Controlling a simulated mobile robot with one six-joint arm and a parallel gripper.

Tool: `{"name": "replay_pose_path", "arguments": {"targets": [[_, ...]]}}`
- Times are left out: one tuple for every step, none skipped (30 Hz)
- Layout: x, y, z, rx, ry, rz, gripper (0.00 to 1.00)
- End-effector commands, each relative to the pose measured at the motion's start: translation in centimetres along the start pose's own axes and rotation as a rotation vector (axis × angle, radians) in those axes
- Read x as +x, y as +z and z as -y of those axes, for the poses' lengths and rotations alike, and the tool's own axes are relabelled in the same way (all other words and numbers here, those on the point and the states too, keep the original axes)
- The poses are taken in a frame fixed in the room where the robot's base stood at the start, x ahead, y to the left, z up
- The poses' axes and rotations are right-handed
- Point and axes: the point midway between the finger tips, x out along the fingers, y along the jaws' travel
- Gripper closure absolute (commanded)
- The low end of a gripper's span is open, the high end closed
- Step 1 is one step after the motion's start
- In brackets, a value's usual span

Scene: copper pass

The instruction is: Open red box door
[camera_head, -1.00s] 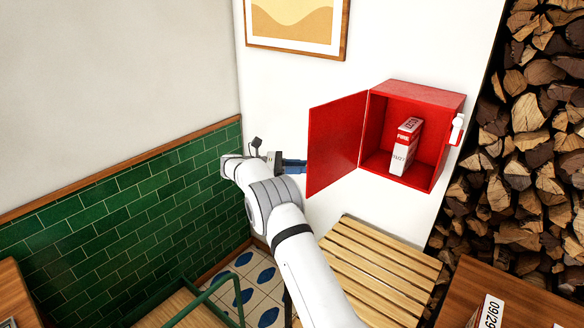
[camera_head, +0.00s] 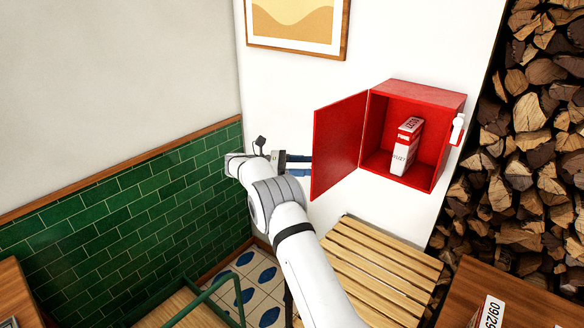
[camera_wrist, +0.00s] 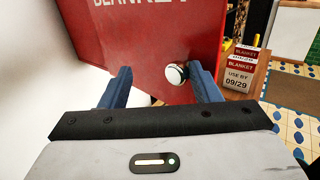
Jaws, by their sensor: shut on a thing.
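The red box (camera_head: 440,140) is fixed to the white wall. Its red door (camera_head: 338,147) stands open, swung out to the left on its hinge side. A red and white packet (camera_head: 405,145) stands inside the box. My gripper (camera_head: 298,165) is at the door's free edge, its blue fingers reaching to it. In the wrist view, the door's lettered face (camera_wrist: 150,35) is ahead of the fingers. A round white knob (camera_wrist: 175,73) is between the fingers, close to the right one. My gripper is shut on the door at this knob; the exact contact is not clear.
A slatted wooden bench (camera_head: 370,270) is below the box. Stacked firewood (camera_head: 535,130) is at the right. A green tiled wall (camera_head: 120,220) is close on the left. A framed picture (camera_head: 297,22) hangs above.

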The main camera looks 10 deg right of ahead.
Motion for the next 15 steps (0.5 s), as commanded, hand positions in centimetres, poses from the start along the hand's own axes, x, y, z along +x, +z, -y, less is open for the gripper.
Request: {"name": "replay_pose_path", "arguments": {"targets": [[0.5,0.2,-0.2,0.004,0.001,0.001,0.54],[0.5,0.2,-0.2,0.004,0.001,0.001,0.54],[0.5,0.3,-0.2,0.004,0.001,0.001,0.54],[0.5,0.4,-0.2,0.005,0.001,0.001,0.54],[0.5,0.6,-0.2,0.005,0.001,0.001,0.54],[0.4,1.0,-0.2,0.007,0.001,0.001,0.54],[0.4,1.4,-0.2,0.008,0.001,0.001,0.54],[0.4,1.9,-0.2,0.009,0.001,0.0,0.54],[0.4,2.6,-0.2,0.011,0.0,-0.001,0.54],[0.4,3.1,-0.1,0.012,-0.001,0.0,0.54],[0.4,3.8,-0.1,0.011,-0.001,0.0,0.54],[0.3,4.5,-0.1,0.011,-0.001,0.0,0.54],[0.2,5.1,0.0,0.009,-0.001,0.0,0.54],[0.2,5.7,0.1,0.01,-0.001,0.0,0.54],[0.1,6.5,0.1,0.009,-0.001,0.001,0.54]]}}
